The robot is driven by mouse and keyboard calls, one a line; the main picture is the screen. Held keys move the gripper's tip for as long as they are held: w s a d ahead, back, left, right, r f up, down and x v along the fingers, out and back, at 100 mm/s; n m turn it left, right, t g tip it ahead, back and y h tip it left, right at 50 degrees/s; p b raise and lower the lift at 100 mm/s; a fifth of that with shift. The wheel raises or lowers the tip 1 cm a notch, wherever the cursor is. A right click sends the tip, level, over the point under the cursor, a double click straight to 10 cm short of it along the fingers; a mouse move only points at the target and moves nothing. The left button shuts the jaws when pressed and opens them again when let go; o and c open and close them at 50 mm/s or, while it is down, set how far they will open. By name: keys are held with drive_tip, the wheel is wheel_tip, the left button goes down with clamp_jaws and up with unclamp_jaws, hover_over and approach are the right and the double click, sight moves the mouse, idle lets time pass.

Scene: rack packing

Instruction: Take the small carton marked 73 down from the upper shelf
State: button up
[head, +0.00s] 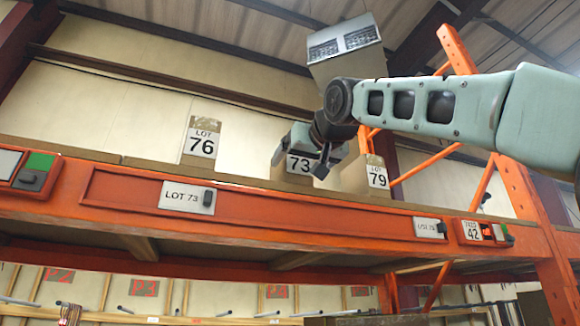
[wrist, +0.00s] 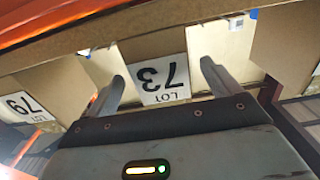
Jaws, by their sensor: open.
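The small carton marked 73 (head: 298,165) stands on the upper shelf, between the cartons marked 76 and 79. In the head view my gripper (head: 303,158) is right at this carton and hides part of it. In the wrist view the carton (wrist: 152,48) appears upside down, with its LOT 73 label facing me. The two fingers of my gripper (wrist: 163,73) are apart, one on each side of the label. I cannot tell whether they touch the carton.
The carton marked 76 (head: 201,140) stands to the left with a clear gap. The carton marked 79 (head: 376,177) stands close on the right. The orange shelf beam (head: 130,190) runs below them, and an orange upright (head: 525,210) stands at the right.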

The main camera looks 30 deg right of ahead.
drive_tip(key=w+p, duration=0.1)
drive_tip(key=w, duration=0.1)
drive_tip(key=w+p, duration=0.2)
drive_tip(key=shift+d, duration=0.4)
drive_tip(key=shift+w+d+f, duration=0.1)
drive_tip(key=shift+w+f, duration=0.05)
drive_tip(key=shift+w, duration=0.45)
drive_tip(key=c, duration=1.2)
drive_tip(key=shift+c, duration=0.5)
